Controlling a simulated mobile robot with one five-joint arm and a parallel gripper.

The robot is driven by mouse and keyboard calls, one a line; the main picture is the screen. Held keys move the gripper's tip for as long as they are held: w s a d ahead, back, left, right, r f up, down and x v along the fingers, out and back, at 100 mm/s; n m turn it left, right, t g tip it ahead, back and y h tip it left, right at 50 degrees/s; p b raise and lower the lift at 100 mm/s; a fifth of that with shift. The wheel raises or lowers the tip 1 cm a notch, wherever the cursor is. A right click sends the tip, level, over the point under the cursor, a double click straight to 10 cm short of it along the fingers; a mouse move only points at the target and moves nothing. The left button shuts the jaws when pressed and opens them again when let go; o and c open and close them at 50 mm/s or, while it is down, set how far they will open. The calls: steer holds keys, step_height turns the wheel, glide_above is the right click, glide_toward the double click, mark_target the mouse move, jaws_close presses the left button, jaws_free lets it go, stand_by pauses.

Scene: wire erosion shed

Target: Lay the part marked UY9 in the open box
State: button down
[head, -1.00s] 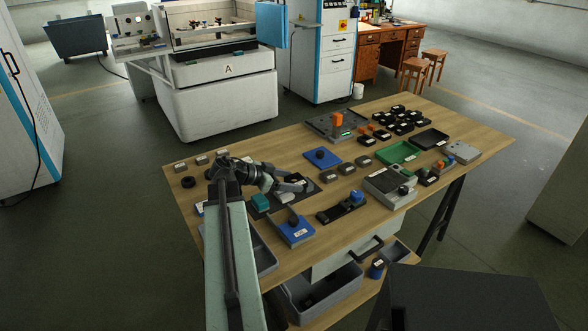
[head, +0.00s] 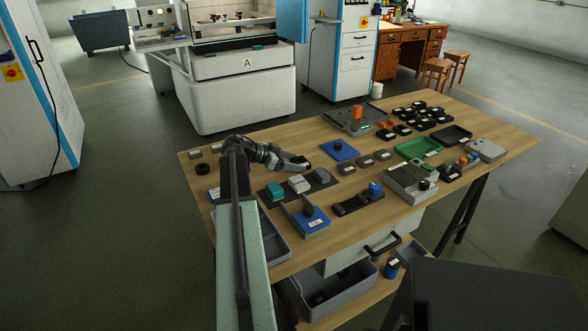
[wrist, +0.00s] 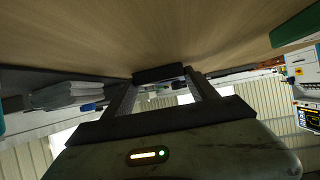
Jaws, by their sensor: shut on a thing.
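My gripper (head: 304,165) is above the table's left half, just behind the dark mat (head: 336,181). In the wrist view my gripper (wrist: 162,80) is shut on a dark block (wrist: 160,73), held between the fingertips. I cannot read a mark on it, so I cannot tell whether it is the part marked UY9. A grey open box (head: 283,246) stands at the table's front left, partly hidden by my arm. Another grey open box (head: 338,307) is below on the lower shelf, with dark things inside. No readable label shows which box is meant.
The mat bears a teal block (head: 274,190), a light grey block (head: 299,184) and a dark block (head: 321,176). A blue-and-grey fixture (head: 308,220) stands in front. A green tray (head: 418,148) and a black tray (head: 450,136) lie right. Bare wood lies behind my gripper.

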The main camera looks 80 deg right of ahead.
steer(key=shift+r, duration=0.15)
steer(key=shift+c, duration=1.1)
jaws_free()
